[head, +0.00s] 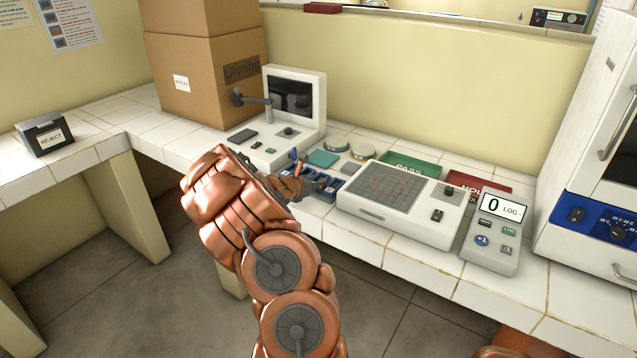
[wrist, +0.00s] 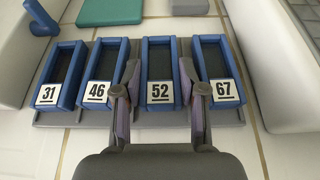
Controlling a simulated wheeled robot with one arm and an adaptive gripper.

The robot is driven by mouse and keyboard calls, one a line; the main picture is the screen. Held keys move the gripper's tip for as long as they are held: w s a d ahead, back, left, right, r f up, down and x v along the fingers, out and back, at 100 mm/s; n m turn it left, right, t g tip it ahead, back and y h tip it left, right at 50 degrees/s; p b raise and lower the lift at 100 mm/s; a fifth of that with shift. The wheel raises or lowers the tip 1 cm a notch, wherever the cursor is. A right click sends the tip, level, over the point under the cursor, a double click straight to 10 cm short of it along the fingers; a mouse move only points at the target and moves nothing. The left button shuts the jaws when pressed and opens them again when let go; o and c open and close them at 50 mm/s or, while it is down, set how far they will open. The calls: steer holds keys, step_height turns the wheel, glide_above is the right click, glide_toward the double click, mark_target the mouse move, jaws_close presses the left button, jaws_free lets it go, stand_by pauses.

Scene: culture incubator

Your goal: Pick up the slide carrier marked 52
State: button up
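The slide carrier marked 52 (wrist: 159,92) is a blue open-topped box with a dark inside and a white number label. It stands in a row on a grey rack (wrist: 151,116), between carrier 46 (wrist: 97,93) and carrier 67 (wrist: 224,88). My gripper (wrist: 160,84) is open, with one finger on each side of carrier 52. The fingertips appear over the gaps beside it; I cannot tell whether they touch it. In the head view my gripper (head: 286,186) is over the blue carriers (head: 325,186), partly hiding them.
Carrier 31 (wrist: 63,72) is at the row's left end. A flat grid-topped device (head: 385,190) stands right of the rack, and a white monitor unit (head: 294,100) behind left. Green (head: 410,168) and red (head: 477,188) trays lie behind. A REJECT box (head: 45,135) sits far left.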

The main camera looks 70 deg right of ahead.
steer(key=shift+c, duration=1.4)
